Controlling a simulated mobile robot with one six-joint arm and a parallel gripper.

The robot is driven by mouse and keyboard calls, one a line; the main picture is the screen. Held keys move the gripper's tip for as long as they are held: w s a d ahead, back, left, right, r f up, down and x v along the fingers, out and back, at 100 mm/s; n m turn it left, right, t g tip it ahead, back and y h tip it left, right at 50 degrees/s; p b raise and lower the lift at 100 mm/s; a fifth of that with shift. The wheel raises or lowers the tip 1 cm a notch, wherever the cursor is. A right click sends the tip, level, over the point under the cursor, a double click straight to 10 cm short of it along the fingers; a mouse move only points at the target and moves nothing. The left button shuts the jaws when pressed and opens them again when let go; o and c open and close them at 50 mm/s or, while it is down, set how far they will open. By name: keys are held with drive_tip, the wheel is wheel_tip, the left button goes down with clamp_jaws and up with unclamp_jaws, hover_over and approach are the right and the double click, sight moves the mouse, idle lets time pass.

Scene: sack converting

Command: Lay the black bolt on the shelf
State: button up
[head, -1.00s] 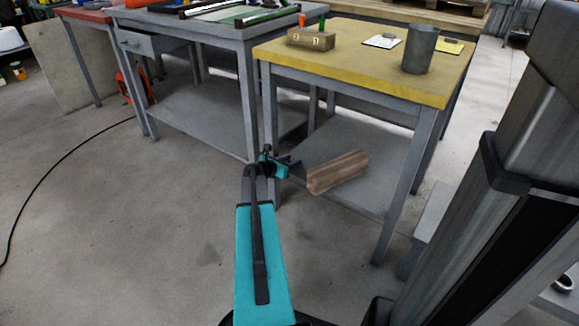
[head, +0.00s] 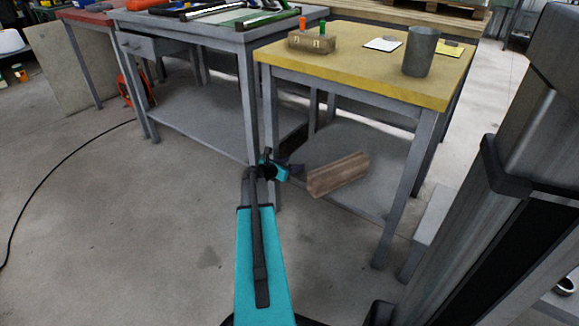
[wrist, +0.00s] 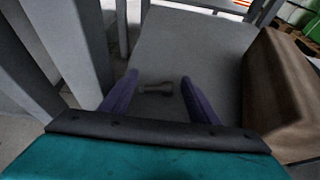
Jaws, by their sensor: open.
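The black bolt (wrist: 156,88) lies on its side on the grey shelf (wrist: 195,45) in the wrist view. The same shelf (head: 365,150) shows under the yellow-topped table in the head view, where I cannot make out the bolt. My gripper (wrist: 160,77) is open, its two purple fingers apart on either side of the bolt, with a gap to each. In the head view my gripper (head: 292,169) is low at the shelf's left end, its fingers small and dark.
A brown wooden block (head: 338,175) sits on the shelf just right of my gripper; it also fills the right of the wrist view (wrist: 280,90). Grey table legs (wrist: 65,40) stand close on the left. A metal cup (head: 421,52) stands on the yellow tabletop (head: 360,65).

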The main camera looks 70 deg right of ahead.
drive_tip(key=p+v, duration=0.3)
drive_tip(key=v, duration=0.9)
drive_tip(key=shift+p, duration=0.35)
idle(0.4)
